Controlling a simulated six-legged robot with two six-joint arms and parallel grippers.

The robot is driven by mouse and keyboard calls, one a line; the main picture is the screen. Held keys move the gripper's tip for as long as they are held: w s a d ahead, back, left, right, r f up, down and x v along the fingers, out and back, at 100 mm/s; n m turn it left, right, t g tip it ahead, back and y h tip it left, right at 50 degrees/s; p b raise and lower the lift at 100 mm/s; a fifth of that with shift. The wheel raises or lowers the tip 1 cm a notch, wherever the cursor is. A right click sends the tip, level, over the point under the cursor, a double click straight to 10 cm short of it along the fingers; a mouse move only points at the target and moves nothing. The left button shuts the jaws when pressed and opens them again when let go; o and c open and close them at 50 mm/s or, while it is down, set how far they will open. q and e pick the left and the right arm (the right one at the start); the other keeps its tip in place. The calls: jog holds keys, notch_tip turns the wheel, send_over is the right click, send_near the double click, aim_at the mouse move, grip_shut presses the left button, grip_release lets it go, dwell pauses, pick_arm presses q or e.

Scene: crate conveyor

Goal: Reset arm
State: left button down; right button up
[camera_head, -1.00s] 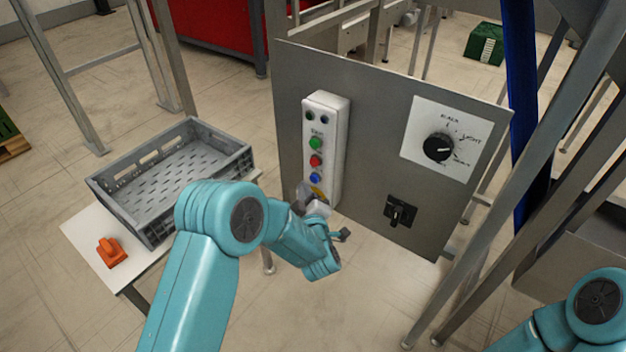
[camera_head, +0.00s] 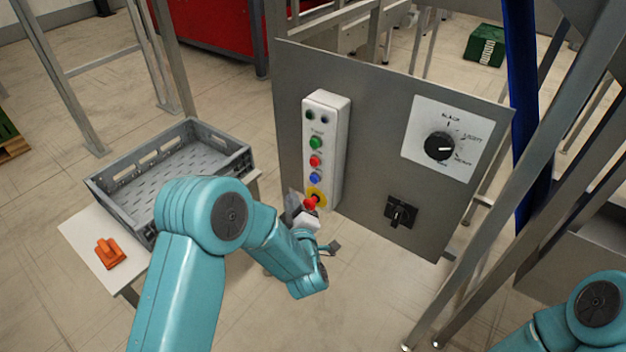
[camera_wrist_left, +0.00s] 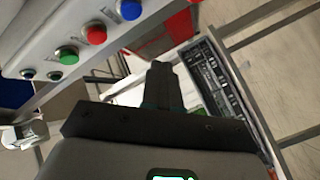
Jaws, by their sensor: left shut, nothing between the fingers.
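My left arm comes in from the lower left of the head view. Its gripper (camera_head: 296,208) is beside the lower end of the white button box, partly hidden by my own wrist. In the left wrist view the fingers (camera_wrist_left: 162,80) are together with nothing between them. The button box (camera_head: 325,150) is on a grey panel (camera_head: 375,120) and carries green, red and blue buttons. At its lower end a red emergency button (camera_head: 311,203) on a yellow base shows, close to the gripper; I cannot tell whether they touch. My right gripper is out of view.
A grey crate (camera_head: 240,160) stands on a white table (camera_head: 85,232) at left, with an orange object (camera_head: 109,253) beside it. The panel also has a rotary dial (camera_head: 439,146) and a black switch (camera_head: 399,212). Metal posts stand at right.

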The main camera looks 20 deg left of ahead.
pick_arm(q)
jog(key=s+a+r+g+p, duration=0.1)
jog(key=s+a+r+p, duration=0.1)
jog(key=a+p, duration=0.35)
jog(key=s+d+f+m+g+h+p, duration=0.2)
jog(key=s+f+m+g+h+p, duration=0.15)
jog(key=s+f+p, duration=0.2)
jog(key=s+d+f+m+g+h, duration=0.2)
jog(key=s+d+m+g, duration=0.1)
jog(key=s, duration=0.4)
jog(key=s+d+f+m+g+h, duration=0.3)
jog(key=s+d+g, duration=0.1)
jog(key=s, duration=0.4)
jog(key=s+d+f+m+g+h, duration=0.2)
jog(key=s+d+m+g+h, duration=0.1)
jog(key=s, duration=0.5)
jog(key=shift+d+f, duration=0.15)
jog(key=shift+d, duration=0.7)
